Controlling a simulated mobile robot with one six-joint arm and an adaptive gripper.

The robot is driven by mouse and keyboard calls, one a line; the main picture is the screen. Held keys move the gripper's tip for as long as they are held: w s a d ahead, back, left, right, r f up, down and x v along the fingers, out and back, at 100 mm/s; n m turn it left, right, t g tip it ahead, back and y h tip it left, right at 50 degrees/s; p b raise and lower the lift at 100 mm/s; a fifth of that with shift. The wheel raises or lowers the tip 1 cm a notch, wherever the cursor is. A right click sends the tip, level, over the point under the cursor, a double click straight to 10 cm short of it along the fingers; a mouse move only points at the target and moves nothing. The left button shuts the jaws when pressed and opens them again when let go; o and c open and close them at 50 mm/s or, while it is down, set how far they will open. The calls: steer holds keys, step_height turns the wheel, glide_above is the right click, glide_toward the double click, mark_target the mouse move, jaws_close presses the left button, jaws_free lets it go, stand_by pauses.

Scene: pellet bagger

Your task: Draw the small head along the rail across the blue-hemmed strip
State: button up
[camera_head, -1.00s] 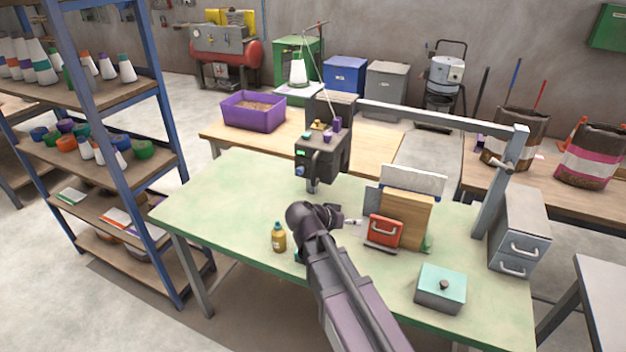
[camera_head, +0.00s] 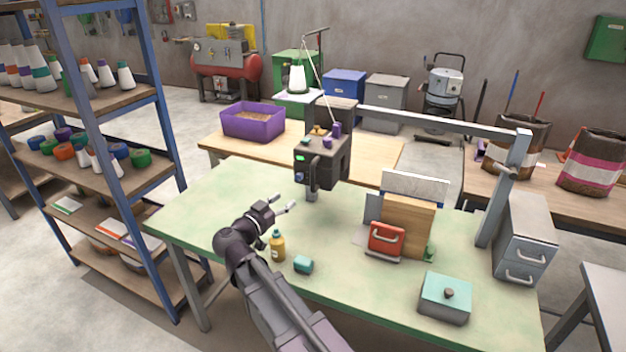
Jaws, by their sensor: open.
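The small dark head (camera_head: 322,162) with a green light and a side handle hangs at the left end of the grey rail (camera_head: 440,118). The rail runs right to a grey post. A pale whitish strip (camera_head: 413,184) stands along the top of a wooden board (camera_head: 408,222), to the right of the head and below the rail.
An amber bottle (camera_head: 278,246) and a teal block (camera_head: 303,265) stand close to my arm. A teal-lidded box (camera_head: 445,296) and grey drawers (camera_head: 525,240) are at right. The bench's left end is clear.

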mark_target(313, 188)
steer(key=x, duration=1.3)
steer(key=shift+w+d, duration=0.25)
steer(key=shift+w, duration=0.05)
jaws_close()
